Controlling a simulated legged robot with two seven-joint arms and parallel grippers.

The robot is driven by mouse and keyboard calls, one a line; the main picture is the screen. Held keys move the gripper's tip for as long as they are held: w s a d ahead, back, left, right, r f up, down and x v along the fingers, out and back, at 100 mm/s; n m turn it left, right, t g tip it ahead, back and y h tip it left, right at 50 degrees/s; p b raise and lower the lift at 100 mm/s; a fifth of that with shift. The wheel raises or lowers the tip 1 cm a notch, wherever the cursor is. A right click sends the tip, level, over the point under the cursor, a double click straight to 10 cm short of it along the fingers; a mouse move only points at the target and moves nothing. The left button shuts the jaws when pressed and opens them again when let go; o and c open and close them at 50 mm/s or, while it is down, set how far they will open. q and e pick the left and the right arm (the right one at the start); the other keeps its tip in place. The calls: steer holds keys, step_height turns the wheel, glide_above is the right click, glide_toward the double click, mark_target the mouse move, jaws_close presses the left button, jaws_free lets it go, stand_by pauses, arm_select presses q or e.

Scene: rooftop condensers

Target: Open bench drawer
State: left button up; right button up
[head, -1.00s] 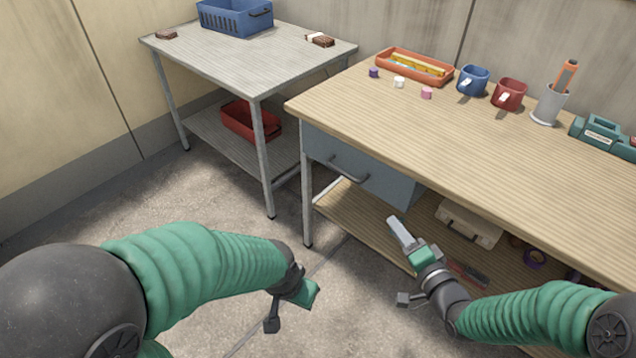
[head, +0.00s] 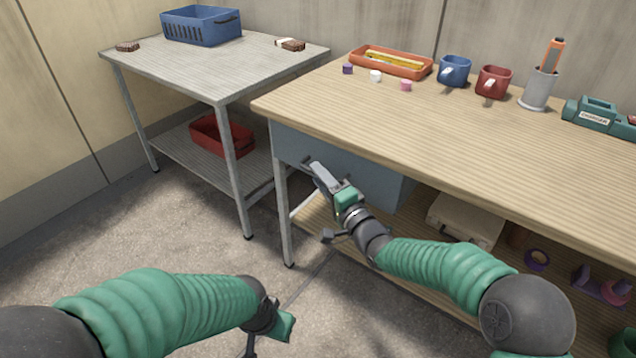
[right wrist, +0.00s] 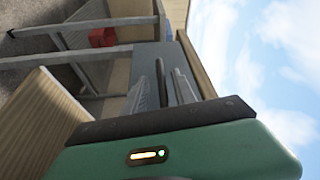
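The bench drawer (head: 385,182) is a blue-grey box under the left end of the wooden bench, and its front looks shut. My right gripper (head: 318,172) is in front of the drawer at its handle, which it mostly hides. In the right wrist view its two fingers (right wrist: 162,88) stand apart, pointing at the grey drawer front (right wrist: 160,55). I cannot tell whether the handle is between them. My left gripper (head: 286,326) hangs low over the floor, away from the bench; its fingers do not show clearly.
The bench top (head: 400,125) holds an orange tray (head: 390,62), a blue mug (head: 454,71), a red mug (head: 493,82) and a pen cup (head: 538,90). A grey side table (head: 215,75) stands at left. A bench leg (head: 284,215) is near my right gripper. Floor in front is clear.

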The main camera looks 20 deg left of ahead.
steer(key=shift+w+a+r, duration=0.1)
steer(key=shift+w+a, duration=0.3)
steer(key=shift+a, duration=0.05)
jaws_close()
steer(key=shift+d+f, duration=0.1)
steer(key=shift+f, duration=0.1)
stand_by(0.9)
